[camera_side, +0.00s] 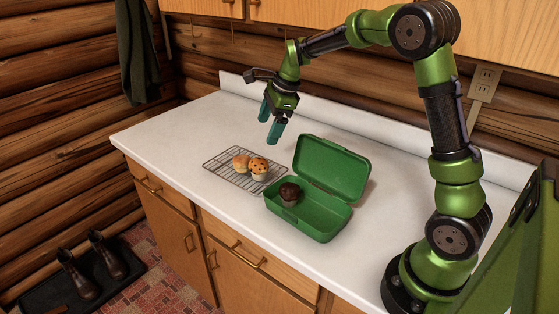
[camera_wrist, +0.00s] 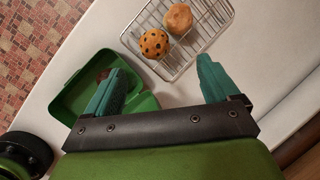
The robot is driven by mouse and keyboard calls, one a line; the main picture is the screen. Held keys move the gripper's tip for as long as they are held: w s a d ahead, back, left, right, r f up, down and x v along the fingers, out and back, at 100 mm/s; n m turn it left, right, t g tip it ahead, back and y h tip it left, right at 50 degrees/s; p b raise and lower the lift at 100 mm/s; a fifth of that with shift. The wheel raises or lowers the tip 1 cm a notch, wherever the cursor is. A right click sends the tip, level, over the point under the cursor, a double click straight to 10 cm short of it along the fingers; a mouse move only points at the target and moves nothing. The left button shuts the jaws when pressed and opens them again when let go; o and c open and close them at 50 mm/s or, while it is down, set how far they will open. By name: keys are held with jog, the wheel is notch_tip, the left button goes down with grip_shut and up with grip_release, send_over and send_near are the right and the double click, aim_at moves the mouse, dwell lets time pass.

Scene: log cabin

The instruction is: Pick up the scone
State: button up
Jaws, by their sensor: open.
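The scone (camera_side: 240,162) is a plain golden-brown lump on the wire rack (camera_side: 216,159). In the wrist view the scone (camera_wrist: 179,18) lies on the rack (camera_wrist: 186,55), touching or very close to a speckled muffin (camera_wrist: 154,43). The muffin (camera_side: 259,169) also shows in the side view, right of the scone. My gripper (camera_side: 269,126) is open and empty, above the counter behind the rack. Its teal fingers also show in the wrist view (camera_wrist: 160,85), spread wide, with the scone and muffin ahead of them.
An open green lunch box (camera_side: 322,222) stands right of the rack, lid raised, with a dark muffin (camera_side: 289,194) inside. The white counter (camera_side: 170,130) is clear left of the rack. A wooden log wall runs behind it, with cabinets (camera_side: 205,7) above.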

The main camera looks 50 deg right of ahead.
jog(key=w+d+m, duration=0.1)
jog(key=w+m, duration=0.2)
jog(key=m, duration=0.4)
send_near(244, 158)
jog(key=x, duration=0.4)
jog(key=shift+s+a+f, duration=0.1)
jog(key=shift+s+f, duration=0.1)
jog(key=shift+f, duration=0.15)
jog(key=shift+t, duration=0.3)
jog(key=shift+x, duration=2.85)
jog(key=shift+w, duration=0.1)
jog(key=c, duration=1.1)
